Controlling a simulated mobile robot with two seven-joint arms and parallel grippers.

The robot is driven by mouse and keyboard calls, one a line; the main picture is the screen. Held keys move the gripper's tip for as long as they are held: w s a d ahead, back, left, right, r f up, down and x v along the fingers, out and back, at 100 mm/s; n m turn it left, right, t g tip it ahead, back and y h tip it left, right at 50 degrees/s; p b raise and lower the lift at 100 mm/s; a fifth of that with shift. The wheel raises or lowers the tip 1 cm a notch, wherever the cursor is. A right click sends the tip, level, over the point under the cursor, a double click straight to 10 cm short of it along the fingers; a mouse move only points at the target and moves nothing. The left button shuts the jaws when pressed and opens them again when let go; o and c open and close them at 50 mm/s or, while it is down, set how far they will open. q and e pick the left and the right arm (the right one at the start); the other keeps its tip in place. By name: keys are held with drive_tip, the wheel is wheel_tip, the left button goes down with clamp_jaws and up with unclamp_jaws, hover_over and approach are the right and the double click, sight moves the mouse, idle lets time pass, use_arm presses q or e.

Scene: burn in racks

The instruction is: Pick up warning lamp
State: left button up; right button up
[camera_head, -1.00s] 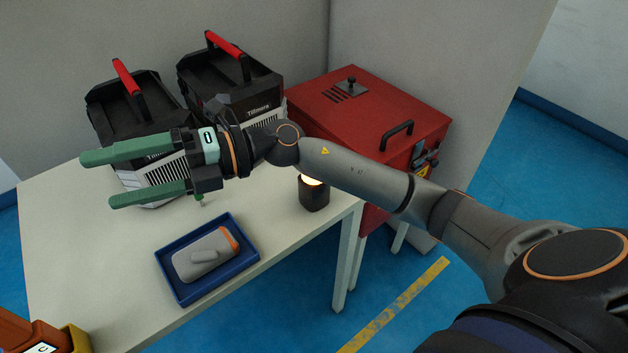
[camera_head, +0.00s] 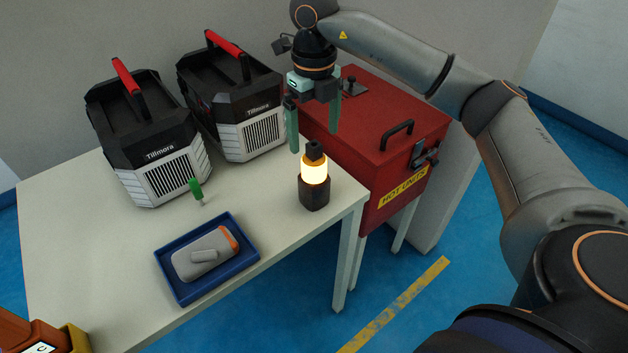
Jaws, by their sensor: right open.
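The warning lamp (camera_head: 314,178) stands upright on the table near its right end, with a dark base, a glowing yellow-white middle and a dark cap. My right gripper (camera_head: 313,143) points down with its two green fingers apart and empty. In the picture its fingertips are around the height of the lamp's cap, one to each side. I cannot tell from this view whether they are at the lamp's depth or behind it. My left gripper is not in view.
On the white table (camera_head: 110,270) stand two black-and-grey Tillmora units (camera_head: 150,150), a small green-topped item (camera_head: 196,190) and a blue tray (camera_head: 185,297) holding a grey-orange device (camera_head: 205,255). A red box (camera_head: 385,165) labelled HOT UNITS stands right behind the lamp.

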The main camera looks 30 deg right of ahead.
sight(313, 166)
wheel_tip(313, 166, down, 9)
drive_tip(key=shift+w+a+f, duration=0.1)
drive_tip(key=shift+w+f, duration=0.05)
drive_tip(key=shift+f, duration=0.05)
idle(0.3)
clamp_jaws()
idle(0.8)
